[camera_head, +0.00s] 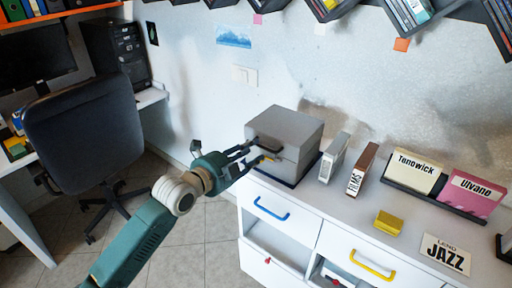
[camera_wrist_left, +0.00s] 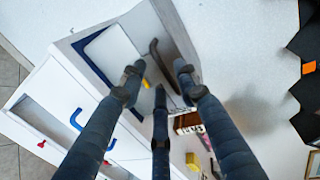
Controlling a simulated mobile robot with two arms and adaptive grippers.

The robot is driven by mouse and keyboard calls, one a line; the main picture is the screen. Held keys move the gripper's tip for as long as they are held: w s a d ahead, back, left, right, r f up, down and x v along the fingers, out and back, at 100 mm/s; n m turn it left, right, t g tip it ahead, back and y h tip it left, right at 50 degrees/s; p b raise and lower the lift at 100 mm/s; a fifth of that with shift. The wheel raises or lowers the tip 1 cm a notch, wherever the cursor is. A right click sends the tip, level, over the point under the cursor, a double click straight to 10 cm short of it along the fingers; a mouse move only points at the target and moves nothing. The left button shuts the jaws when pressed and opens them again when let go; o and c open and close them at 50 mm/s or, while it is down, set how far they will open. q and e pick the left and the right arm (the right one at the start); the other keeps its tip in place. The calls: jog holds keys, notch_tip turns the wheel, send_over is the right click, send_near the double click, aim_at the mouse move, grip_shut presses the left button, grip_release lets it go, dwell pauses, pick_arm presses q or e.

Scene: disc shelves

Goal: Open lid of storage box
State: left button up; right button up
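The grey storage box (camera_head: 291,134) stands on the left end of the white cabinet top, with its lid down and a dark handle on its left-facing side. My left gripper (camera_head: 256,154) is at that side, its dark fingers spread by the handle. In the left wrist view the box (camera_wrist_left: 112,55) lies behind the fingers, and the dark handle (camera_wrist_left: 160,62) shows between the spread fingertips of the left gripper (camera_wrist_left: 160,80). The fingers are open, with nothing clearly held. I cannot tell whether a fingertip touches the handle. My right gripper is not in view.
On the cabinet top (camera_head: 312,206), right of the box, stand upright cases (camera_head: 334,157), a yellow block (camera_head: 388,222), a rack with two sleeves (camera_head: 415,171) and a JAZZ card (camera_head: 445,254). An office chair (camera_head: 85,125) stands left. Wall shelves (camera_head: 408,15) hang above.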

aim_at(281, 137)
pick_arm(q)
jog(key=x, duration=0.3)
jog(key=shift+w, duration=0.1)
grip_shut()
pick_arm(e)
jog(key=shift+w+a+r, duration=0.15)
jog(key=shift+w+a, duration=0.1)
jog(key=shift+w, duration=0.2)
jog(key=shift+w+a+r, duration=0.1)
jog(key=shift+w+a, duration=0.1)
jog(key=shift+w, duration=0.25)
